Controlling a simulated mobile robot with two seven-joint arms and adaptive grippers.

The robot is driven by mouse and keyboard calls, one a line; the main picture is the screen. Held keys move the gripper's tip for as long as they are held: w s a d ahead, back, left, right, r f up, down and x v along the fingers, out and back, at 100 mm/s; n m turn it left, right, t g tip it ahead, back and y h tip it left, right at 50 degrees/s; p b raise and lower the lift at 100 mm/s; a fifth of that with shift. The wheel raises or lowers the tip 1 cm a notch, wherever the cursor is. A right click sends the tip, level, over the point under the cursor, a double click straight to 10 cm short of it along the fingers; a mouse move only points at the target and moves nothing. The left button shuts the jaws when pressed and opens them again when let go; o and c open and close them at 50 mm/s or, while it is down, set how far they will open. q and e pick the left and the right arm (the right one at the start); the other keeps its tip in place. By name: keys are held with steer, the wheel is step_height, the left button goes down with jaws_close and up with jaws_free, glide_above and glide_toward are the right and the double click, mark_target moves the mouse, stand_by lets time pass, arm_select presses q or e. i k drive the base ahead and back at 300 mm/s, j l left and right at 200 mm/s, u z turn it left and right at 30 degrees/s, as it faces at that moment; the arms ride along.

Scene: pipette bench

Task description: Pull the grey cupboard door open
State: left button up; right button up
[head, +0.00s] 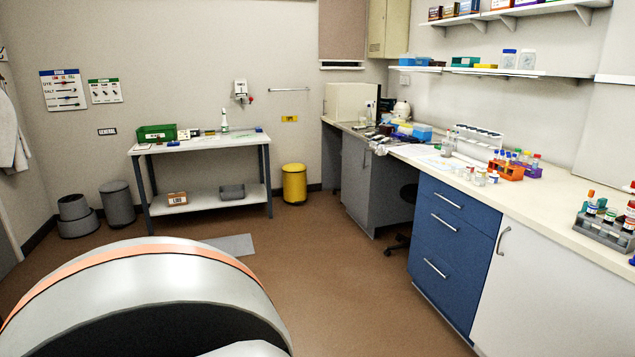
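The grey cupboard door (355,182) is the front of a grey cupboard under the far part of the right-hand bench. A small upright handle (364,160) shows near its right edge, high up. The door looks shut, flush with the cupboard front, though it is small and far off. Neither gripper is in view. A large rounded white and grey part of my own body with an orange band fills the lower left, well apart from the door.
Brown floor (315,255) lies clear before the cupboard. A blue drawer unit (452,250) and white cupboard (530,290) stand nearer on the right. A dark chair (402,240) is partly under the bench. A yellow bin (294,184) and side table (205,145) stand at the back.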

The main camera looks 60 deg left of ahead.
mark_target(357, 161)
steer(key=j+u, duration=0.1)
steer(key=u, duration=1.65)
steer(key=i+u, duration=0.1)
steer(key=i, duration=2.65)
steer(key=i+z, duration=0.15)
steer(key=i, duration=0.3)
steer(key=i+j+z, duration=0.15)
steer(key=i, duration=0.3)
steer(key=i+z, duration=0.2)
steer(key=i, duration=0.25)
steer(key=j, duration=0.1)
